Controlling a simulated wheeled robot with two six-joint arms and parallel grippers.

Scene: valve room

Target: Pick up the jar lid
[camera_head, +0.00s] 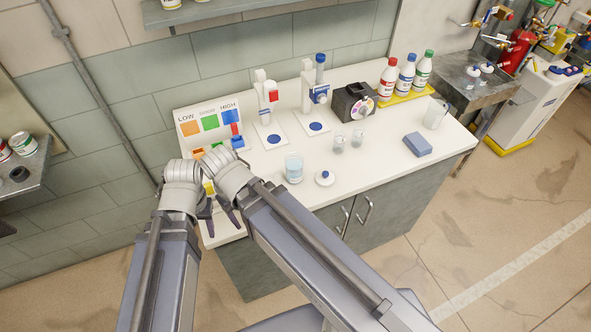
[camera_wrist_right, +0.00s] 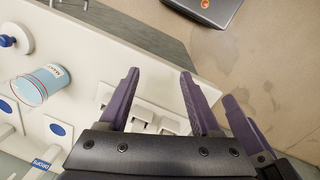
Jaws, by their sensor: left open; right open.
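The jar lid, a white disc with a blue knob (camera_head: 325,177), lies flat on the counter near its front edge. It also shows at the left edge of the right wrist view (camera_wrist_right: 14,41). A clear jar of pale blue liquid (camera_head: 294,169) stands just left of it in the head view. My left gripper (camera_head: 205,208) is open and empty at the counter's left end. My right gripper (camera_wrist_right: 159,74) is open beside it, over the counter's left end, well left of the lid. The two grippers are close together, and the arms partly hide their fingers in the head view.
A LOW-to-HIGH colour board (camera_head: 210,122) stands behind my grippers. Two white stands (camera_head: 267,97), a black box (camera_head: 354,103), small glasses (camera_head: 357,139), a blue block (camera_head: 417,144) and capped bottles (camera_head: 405,74) are on the counter (camera_head: 372,172). The counter right of the lid is clear.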

